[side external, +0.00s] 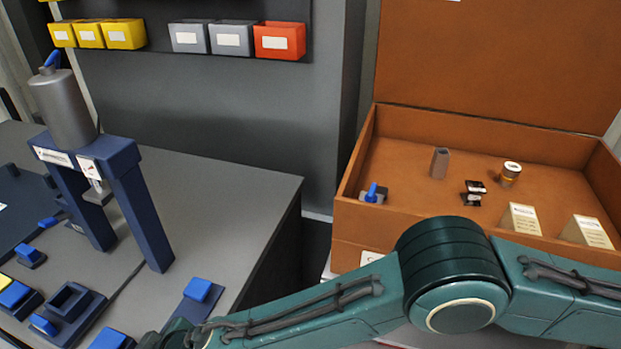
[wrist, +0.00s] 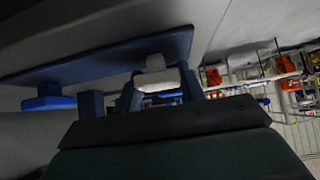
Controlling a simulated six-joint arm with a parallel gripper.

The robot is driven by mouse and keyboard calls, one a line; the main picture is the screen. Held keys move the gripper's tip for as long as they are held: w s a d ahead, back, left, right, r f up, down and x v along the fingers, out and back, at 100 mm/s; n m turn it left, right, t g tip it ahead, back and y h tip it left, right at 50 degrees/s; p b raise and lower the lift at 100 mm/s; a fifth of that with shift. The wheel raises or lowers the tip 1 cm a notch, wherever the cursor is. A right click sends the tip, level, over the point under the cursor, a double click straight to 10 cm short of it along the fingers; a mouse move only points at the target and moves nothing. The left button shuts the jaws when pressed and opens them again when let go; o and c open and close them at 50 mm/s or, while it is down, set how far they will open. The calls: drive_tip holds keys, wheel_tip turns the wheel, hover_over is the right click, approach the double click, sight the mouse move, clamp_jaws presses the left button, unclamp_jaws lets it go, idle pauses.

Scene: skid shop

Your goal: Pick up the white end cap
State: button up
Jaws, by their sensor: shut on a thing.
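The white end cap (wrist: 160,79) shows in the wrist view as a pale, blocky piece between the fingers. My gripper (wrist: 160,88) is shut on it, with one blue finger on each side. A narrower grey-white part sticks out beyond the fingertips. In the side external view my arm runs along the bottom, and neither the fingers nor the end cap can be made out there.
A blue press stand (side external: 131,184) with a grey cylinder (side external: 62,108) stands on the grey bench (side external: 210,190). Blue fixtures (side external: 70,303) sit at the bench front. An open brown case (side external: 490,128) at right holds small parts. Coloured bins (side external: 279,41) line the back wall.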

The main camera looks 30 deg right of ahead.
drive_tip(key=shift+r, duration=0.1)
wheel_tip(320, 180, up, 20)
idle(0.6)
idle(0.5)
